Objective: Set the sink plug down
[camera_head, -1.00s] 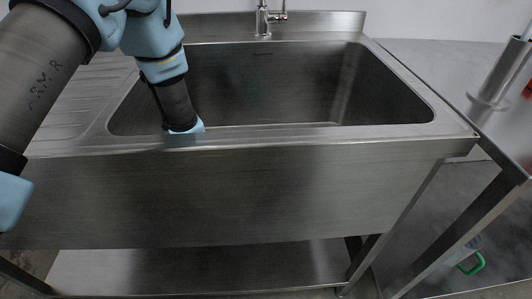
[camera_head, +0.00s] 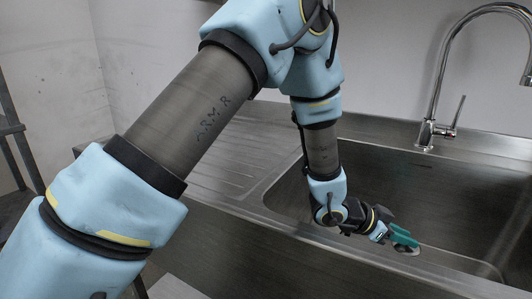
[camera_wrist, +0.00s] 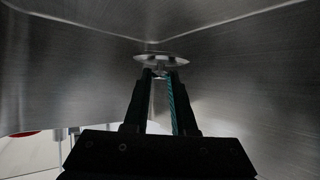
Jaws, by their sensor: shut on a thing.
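The sink plug (camera_head: 407,251) is a small shiny metal disc at the end of my gripper (camera_head: 403,238), over the sink basin near its front wall in the head view. In the wrist view, the plug (camera_wrist: 162,58) is a pale round disc held between the tips of my dark and teal fingers (camera_wrist: 161,76). The gripper is shut on it. The sink (camera_head: 345,163) is a deep rectangular steel basin. I cannot tell whether the plug touches any surface.
A ribbed drainboard (camera_head: 215,160) lies left of the basin. A tall curved tap (camera_head: 432,105) stands at the back rim. The front rim (camera_head: 300,240) runs just beneath my wrist. A dark metal frame (camera_head: 12,140) stands at the far left.

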